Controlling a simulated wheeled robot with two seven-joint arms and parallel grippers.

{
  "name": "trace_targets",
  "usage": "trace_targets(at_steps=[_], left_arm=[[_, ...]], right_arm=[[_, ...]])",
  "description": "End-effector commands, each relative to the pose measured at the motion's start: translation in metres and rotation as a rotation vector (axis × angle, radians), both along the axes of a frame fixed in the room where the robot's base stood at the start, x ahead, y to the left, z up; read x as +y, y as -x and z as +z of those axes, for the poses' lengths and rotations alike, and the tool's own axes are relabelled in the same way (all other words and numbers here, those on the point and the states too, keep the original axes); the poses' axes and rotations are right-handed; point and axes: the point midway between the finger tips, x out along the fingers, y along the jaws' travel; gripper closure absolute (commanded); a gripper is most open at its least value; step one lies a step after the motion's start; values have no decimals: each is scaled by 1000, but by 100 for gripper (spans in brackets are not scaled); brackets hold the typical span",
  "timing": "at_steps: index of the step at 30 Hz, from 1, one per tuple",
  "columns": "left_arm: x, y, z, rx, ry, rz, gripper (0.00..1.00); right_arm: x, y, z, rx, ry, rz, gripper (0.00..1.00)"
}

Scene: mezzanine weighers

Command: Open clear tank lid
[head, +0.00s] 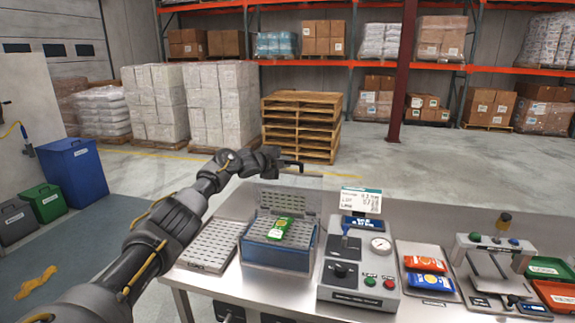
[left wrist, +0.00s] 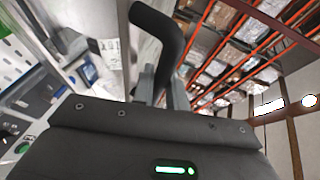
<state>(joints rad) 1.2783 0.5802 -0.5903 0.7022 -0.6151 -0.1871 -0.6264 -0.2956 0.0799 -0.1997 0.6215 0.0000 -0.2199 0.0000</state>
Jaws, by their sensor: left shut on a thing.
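The tank (head: 275,255) is a blue-walled box on the steel bench, with a green packet (head: 280,229) on the perforated tray inside. Its clear lid (head: 312,182) is hard to make out; a faint see-through panel appears raised above the tank. My left gripper (head: 296,164) is above the back of the tank, at the top of that panel. In the left wrist view, a black curved handle (left wrist: 160,32) stands between the gripper's fingers (left wrist: 160,85), and the gripper is shut on it. The lid's exact angle cannot be told. My right gripper is not in view.
A perforated tray (head: 212,246) lies left of the tank. A grey control box (head: 355,295) with a gauge and buttons stands close on its right. Further right are a tray (head: 428,255) of orange and blue packets and a press-like fixture (head: 492,262). Pallets (head: 302,115) stand behind.

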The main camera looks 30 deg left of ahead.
Motion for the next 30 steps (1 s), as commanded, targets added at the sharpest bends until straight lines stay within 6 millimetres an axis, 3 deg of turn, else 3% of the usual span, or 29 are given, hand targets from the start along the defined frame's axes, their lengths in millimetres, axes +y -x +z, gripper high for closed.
trace_targets(at_steps=[12,13,17,30], left_arm=[[-1,-1,1,-1,-1,1,100],[-1,-1,1,-1,-1,1,82],[-1,-1,0,-1,-1,0,65],[1,4,0,0,0,-1,64]], right_arm=[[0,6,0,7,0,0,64],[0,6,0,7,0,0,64],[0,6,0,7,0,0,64],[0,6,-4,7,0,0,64]])
